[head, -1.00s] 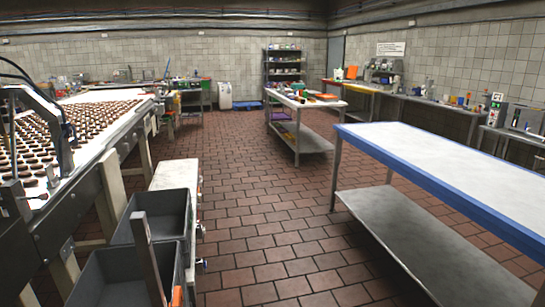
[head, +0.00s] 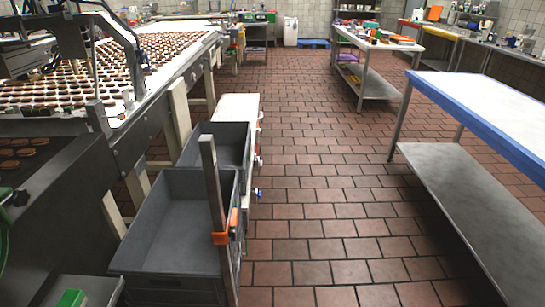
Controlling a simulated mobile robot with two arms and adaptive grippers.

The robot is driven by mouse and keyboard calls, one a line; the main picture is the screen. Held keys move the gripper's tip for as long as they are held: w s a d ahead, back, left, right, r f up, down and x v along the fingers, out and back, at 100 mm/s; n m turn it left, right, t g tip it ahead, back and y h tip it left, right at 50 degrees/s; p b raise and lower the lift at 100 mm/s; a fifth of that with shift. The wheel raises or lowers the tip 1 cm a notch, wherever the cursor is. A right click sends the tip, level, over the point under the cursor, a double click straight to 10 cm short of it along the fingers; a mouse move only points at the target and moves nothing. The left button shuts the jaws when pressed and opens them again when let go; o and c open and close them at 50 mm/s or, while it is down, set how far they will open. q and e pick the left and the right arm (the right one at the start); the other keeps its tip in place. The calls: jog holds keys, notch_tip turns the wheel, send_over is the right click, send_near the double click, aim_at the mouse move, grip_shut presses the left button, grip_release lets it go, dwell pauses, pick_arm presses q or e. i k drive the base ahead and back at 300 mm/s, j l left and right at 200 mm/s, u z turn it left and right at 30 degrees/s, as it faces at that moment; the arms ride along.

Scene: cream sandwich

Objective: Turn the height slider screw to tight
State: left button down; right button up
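No gripper of mine shows in the head view. The conveyor machine (head: 165,112) runs along the left, its white belt covered with rows of brown round biscuits (head: 160,50). A dark metal frame with hoses (head: 85,60) stands over the belt at the upper left. I cannot make out for certain which part is the height slider screw, or how tight it is.
Grey crates (head: 180,215) stand beside the machine, with an upright metal post (head: 213,190) carrying an orange clamp (head: 222,238) in front. A blue-edged table (head: 500,125) stands right. The tiled floor (head: 315,195) between is clear.

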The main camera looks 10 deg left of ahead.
aim_at(233, 233)
jog(key=i+l+u, duration=0.1)
jog(key=u, duration=0.35)
jog(key=i+l+u, duration=0.25)
jog(key=u, duration=0.2)
